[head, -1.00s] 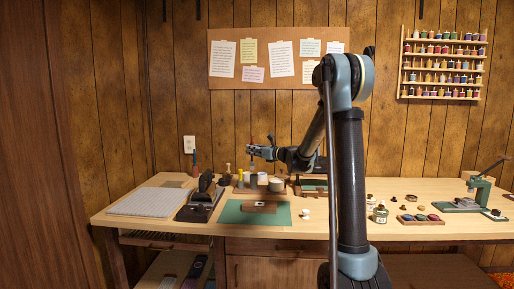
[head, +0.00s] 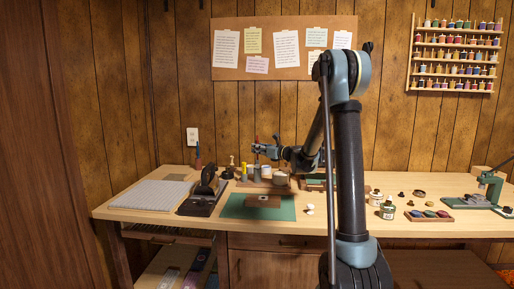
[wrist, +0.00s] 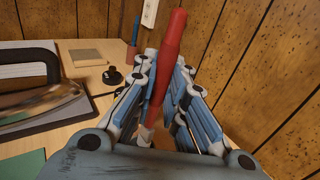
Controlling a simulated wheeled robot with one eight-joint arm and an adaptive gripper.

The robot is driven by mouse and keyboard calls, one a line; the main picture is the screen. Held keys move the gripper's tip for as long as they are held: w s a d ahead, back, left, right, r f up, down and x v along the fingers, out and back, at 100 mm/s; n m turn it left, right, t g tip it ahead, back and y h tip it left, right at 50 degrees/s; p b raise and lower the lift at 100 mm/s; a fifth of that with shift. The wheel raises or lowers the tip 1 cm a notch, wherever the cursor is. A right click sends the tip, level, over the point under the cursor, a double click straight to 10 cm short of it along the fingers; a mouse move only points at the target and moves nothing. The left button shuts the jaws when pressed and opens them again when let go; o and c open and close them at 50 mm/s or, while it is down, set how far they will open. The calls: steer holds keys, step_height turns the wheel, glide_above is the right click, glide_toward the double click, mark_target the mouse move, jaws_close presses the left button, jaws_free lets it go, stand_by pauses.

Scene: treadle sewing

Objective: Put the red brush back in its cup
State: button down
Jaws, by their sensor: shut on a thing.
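The red brush (wrist: 171,45) stands nearly upright in the wrist view, between the fingers of my gripper (wrist: 163,100).
A yellow cylinder (head: 243,171) and a pale cup (head: 266,171) stand close by. A blue brush (head: 198,155) stands further left. A dark iron-like tool (head: 207,185) is left of the green mat (head: 232,209). The wood wall is close behind.

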mark_target(258, 160)
steer(key=shift+f, duration=3.1)
steer(key=c, duration=1.6)
jaws_free()
steer(key=shift+o, duration=0.2)
steer(key=shift+s, duration=0.1)
steer(key=v, duration=1.1)
steer(key=shift+s+d, duration=0.2)
steer(key=shift+d, duration=0.15)
steer(key=shift+s+f, duration=0.1)
steer(key=shift+f, duration=0.05)
